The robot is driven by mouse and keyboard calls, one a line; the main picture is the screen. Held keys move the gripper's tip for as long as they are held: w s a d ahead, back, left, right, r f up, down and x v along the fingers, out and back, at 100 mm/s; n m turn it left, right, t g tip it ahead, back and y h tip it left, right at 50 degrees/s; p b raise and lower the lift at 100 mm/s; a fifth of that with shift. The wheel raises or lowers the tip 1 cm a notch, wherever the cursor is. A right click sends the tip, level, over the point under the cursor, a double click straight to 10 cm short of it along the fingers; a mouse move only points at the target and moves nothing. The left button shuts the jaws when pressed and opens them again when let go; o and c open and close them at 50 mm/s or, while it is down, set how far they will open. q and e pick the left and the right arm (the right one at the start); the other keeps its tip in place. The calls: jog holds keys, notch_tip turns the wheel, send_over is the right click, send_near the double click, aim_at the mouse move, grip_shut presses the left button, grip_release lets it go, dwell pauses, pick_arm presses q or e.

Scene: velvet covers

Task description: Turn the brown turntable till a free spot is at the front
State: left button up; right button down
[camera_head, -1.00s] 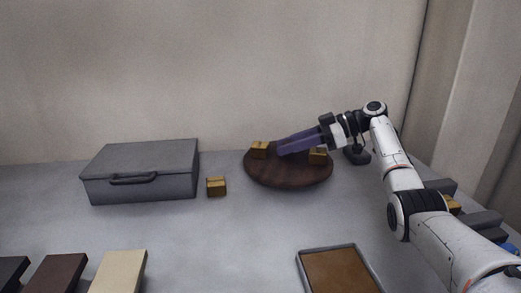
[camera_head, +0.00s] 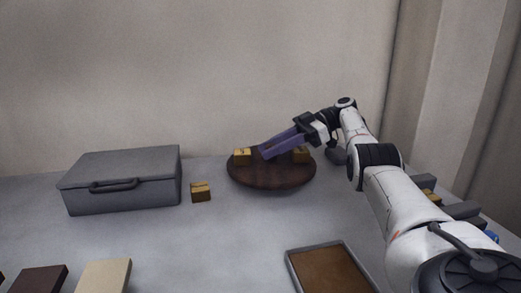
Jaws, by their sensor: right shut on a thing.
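The brown turntable (camera_head: 270,179) is a round, dark wooden disc on the grey table near the back wall. One small yellow-brown block (camera_head: 242,156) sits at its left side, and another block (camera_head: 301,155) sits at its right side, partly behind my gripper. The front part of the disc is bare. My right gripper (camera_head: 264,152) reaches in from the right with long purple fingers, their tips low over the disc between the two blocks. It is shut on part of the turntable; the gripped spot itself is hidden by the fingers. My left gripper is out of view.
A grey case (camera_head: 125,181) with a handle stands at the left. A loose yellow-brown block (camera_head: 201,191) lies between it and the turntable. A grey-rimmed brown tray (camera_head: 289,263) is at the front. Dark grey pieces (camera_head: 463,210) lie at the right, beside my arm.

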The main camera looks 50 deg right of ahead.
aim_at(271, 145)
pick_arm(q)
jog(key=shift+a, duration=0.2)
pick_arm(e)
jog(key=shift+w+a, duration=0.1)
dwell(0.4)
jog(key=c, duration=1.4)
grip_release()
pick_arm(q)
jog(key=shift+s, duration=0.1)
pick_arm(e)
jog(key=shift+r, duration=0.35)
notch_tip(271, 145, up, 8)
jog(key=p, duration=0.4)
jog(key=shift+r+p, duration=0.1)
jog(key=shift+p, duration=0.2)
jog(key=shift+r+p, duration=0.55)
jog(key=shift+r, duration=0.05)
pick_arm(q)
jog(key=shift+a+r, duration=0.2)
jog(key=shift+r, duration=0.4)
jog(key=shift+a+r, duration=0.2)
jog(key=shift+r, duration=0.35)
